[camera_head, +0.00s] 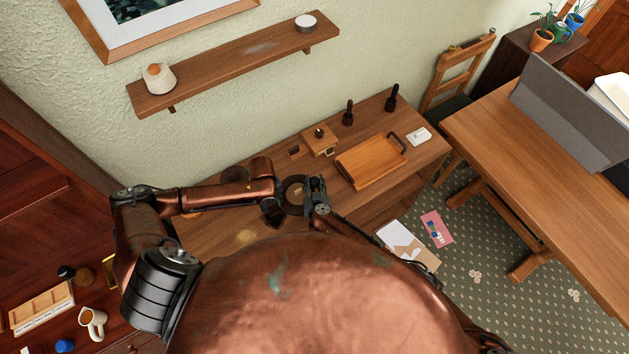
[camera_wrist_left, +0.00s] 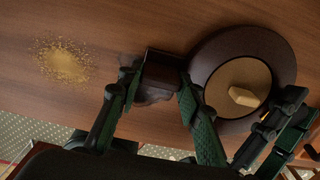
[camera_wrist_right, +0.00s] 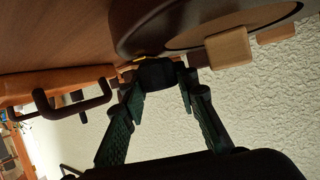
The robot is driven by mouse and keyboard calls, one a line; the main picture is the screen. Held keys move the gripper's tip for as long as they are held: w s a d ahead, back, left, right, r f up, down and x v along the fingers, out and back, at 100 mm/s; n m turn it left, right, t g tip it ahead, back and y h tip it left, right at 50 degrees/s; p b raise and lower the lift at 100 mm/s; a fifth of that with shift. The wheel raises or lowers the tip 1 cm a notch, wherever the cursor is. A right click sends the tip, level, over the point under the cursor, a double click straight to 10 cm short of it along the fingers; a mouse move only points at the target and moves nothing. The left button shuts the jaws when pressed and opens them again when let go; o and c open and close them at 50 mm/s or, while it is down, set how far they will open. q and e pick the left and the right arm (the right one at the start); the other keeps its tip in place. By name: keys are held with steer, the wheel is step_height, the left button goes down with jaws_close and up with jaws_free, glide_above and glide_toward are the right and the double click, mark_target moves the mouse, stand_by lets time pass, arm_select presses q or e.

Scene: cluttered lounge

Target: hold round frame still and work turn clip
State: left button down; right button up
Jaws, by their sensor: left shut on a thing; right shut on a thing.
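The round frame (camera_head: 292,190) lies on the wooden table with its tan back panel up. It has a dark brown rim (camera_wrist_left: 204,62), and a pale wooden block (camera_wrist_left: 244,96) stands on the panel. My left gripper (camera_wrist_left: 160,92) is shut on a dark block at the rim's left side in the left wrist view. My right gripper (camera_wrist_right: 158,82) is shut on a small dark piece at the rim's opposite side; a yellow sliver shows there. This looks like the turn clip, mostly hidden by the fingers.
A wooden tray (camera_head: 371,162) with dark handles lies right of the frame. A small wooden box (camera_head: 318,140) and two dark upright tools (camera_head: 348,114) stand behind, near the wall.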

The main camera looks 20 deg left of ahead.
steer(key=o, duration=1.2)
steer(key=v, duration=1.2)
steer(key=shift+s, duration=0.1)
